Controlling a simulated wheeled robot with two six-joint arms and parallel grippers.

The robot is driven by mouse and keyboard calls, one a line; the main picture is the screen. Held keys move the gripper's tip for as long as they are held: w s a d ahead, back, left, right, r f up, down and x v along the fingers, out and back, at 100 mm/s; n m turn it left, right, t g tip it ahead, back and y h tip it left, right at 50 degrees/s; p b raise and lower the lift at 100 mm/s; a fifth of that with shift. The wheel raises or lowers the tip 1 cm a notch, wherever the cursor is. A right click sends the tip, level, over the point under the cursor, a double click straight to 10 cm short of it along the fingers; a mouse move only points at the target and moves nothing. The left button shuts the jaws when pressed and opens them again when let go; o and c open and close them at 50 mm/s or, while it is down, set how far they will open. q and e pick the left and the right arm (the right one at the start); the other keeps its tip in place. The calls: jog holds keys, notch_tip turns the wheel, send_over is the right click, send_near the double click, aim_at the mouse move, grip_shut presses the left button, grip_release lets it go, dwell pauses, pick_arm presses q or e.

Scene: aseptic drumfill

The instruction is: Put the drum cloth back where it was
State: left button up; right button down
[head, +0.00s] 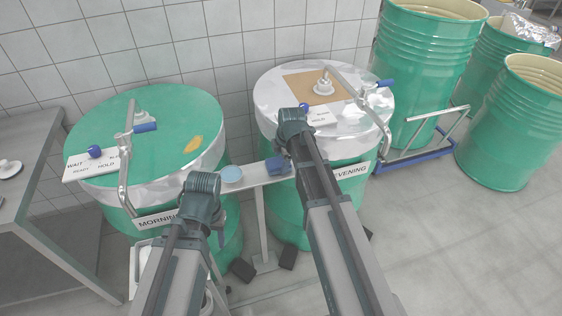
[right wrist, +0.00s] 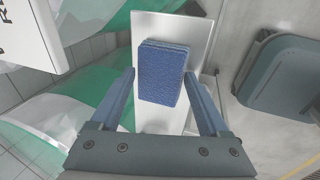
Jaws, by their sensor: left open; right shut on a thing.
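The drum cloth is a folded blue pad (right wrist: 162,75), between the fingers of my right gripper (right wrist: 160,88) in the right wrist view. In the head view the cloth (head: 278,166) shows at the right end of a narrow pale shelf (head: 254,177) between two drums. My right gripper is shut on it; I cannot tell whether the cloth touches the shelf. My left gripper (head: 219,233) is open, low in front of the left drum and mostly hidden by its arm. A yellow patch (head: 193,144) lies on the left drum's green lid.
A light blue round dish (head: 231,174) sits on the shelf's left end. The MORNING drum (head: 150,115) and EVENING drum (head: 350,150) flank the shelf, with metal levers over both lids. Open green drums (head: 425,50) and a blue-framed trolley (head: 415,158) stand right. A grey table (head: 40,150) is left.

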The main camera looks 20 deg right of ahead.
jog(key=shift+f, duration=0.1)
grip_release()
jog(key=a+p+v, duration=0.1)
jog(key=p+v, duration=1.1)
jog(key=s+a+m+g+h, duration=0.1)
jog(key=s+a+m, duration=0.6)
jog(key=s, duration=0.3)
jog(key=s+a+m+g+h, duration=0.1)
jog(key=s+a+m+g, duration=0.1)
jog(key=s+a+m, duration=0.4)
jog(key=shift+s+a+f+m+g, duration=0.3)
jog(key=shift+s+m, duration=0.5)
jog(key=shift+s, duration=1.3)
